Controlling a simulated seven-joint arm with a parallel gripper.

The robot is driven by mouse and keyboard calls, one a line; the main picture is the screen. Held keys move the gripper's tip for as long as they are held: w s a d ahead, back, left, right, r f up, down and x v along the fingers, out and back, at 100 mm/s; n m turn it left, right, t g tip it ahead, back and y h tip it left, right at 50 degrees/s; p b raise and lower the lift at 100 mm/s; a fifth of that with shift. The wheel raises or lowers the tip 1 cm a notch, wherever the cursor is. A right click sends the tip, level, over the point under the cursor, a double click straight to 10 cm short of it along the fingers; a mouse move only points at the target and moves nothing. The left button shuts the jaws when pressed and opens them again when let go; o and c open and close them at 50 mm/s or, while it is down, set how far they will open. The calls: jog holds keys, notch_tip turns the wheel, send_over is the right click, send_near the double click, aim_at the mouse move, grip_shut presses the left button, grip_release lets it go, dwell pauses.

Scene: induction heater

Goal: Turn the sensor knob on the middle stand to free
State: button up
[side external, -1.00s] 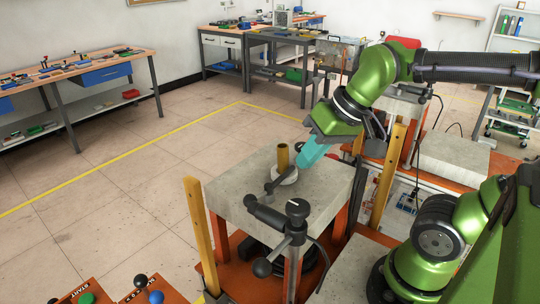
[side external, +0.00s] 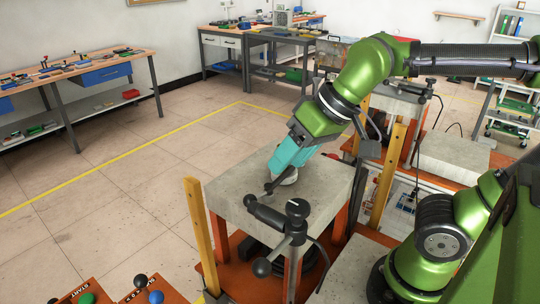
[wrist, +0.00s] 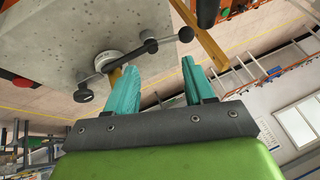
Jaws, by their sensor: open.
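The middle stand has a pale concrete top (side external: 232,188) on orange legs. At its near corner, a black knob (side external: 297,208) with a white mark sits by a black cylindrical sensor head (side external: 266,215). A white disc (side external: 288,180) with a dark lever (side external: 270,186) lies on the top.
Yellow posts (side external: 196,235) (side external: 388,180) flank the stand. Another concrete-topped stand (side external: 452,158) is at the right. Orange panels with a green button (side external: 86,299) and blue ball (side external: 156,297) are at the lower left. The floor left of the stand is clear.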

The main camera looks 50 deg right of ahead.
jog(key=shift+o, duration=0.5)
jog(key=a+r+g+h, duration=0.1)
jog(key=a+r+g, duration=0.1)
jog(key=a+r, duration=0.2)
jog(key=shift+a+r+n, duration=0.2)
jog(key=shift+r+n, duration=0.2)
jog(key=shift+r, duration=0.2)
notch_tip(320, 180, up, 12)
jog(key=m+g+h, duration=0.2)
jog(key=m+g, duration=0.2)
jog(key=m, duration=0.4)
send_over(298, 205)
notch_tip(298, 205, down, 17)
jog(key=shift+r, duration=0.1)
jog(key=c, duration=1)
jog(key=shift+c, duration=0.2)
